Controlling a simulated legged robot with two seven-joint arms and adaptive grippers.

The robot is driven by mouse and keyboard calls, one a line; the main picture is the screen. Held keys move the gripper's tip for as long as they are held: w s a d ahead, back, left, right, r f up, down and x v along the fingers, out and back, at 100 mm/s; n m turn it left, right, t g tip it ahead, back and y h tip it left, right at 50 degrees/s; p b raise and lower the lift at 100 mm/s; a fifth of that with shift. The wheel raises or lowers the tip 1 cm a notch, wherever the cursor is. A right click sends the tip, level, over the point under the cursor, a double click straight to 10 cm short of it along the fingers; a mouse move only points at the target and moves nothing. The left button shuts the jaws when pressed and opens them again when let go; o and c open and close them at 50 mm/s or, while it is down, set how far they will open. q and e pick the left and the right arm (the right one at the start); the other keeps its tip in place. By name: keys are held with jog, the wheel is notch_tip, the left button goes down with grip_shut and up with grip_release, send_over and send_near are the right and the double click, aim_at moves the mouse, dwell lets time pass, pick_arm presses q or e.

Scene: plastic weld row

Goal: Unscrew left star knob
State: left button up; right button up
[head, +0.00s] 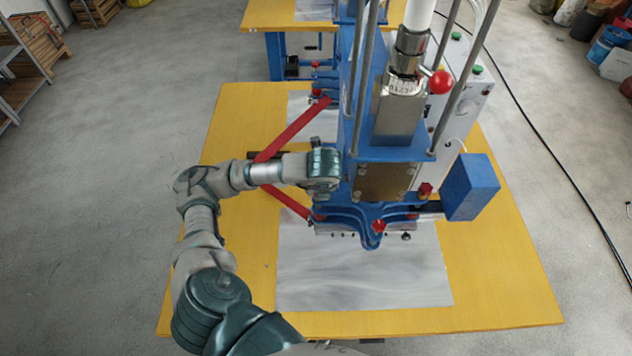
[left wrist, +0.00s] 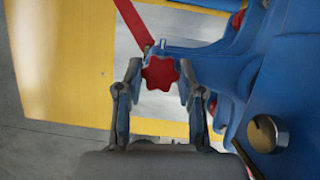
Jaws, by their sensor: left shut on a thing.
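The red star knob (left wrist: 160,73) shows in the left wrist view, at the edge of the blue machine frame. My left gripper (left wrist: 160,80) has one finger on each side of it and is shut on it. In the head view my left arm reaches in from the left to the blue welding machine (head: 395,153). There the wrist end covers the fingertips, and I cannot clearly make out the held knob. My right gripper is in neither view.
The machine stands on a yellow table (head: 500,285) with a grey sheet (head: 360,280) on it. A red bar (head: 293,128) runs close by my left forearm. A blue box (head: 470,187) juts out at the right.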

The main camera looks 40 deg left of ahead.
pick_arm(q)
jog(key=n+p, duration=0.2)
jog(key=p, duration=0.1)
jog(key=shift+r+g, duration=0.2)
jog(key=shift+g, duration=0.1)
jog(key=shift+o, duration=0.2)
jog(key=shift+s+a+y, duration=0.1)
jog(key=shift+s+y, duration=0.05)
jog(key=shift+y, duration=0.15)
jog(key=shift+o, duration=0.4)
jog(key=shift+s+a+f+n+p, duration=0.1)
jog(key=shift+n+p, duration=0.25)
jog(key=shift+n, duration=0.05)
jog(key=shift+o, duration=0.4)
jog(key=shift+s+f, duration=0.1)
jog(key=shift+f, duration=0.05)
jog(key=o, duration=1)
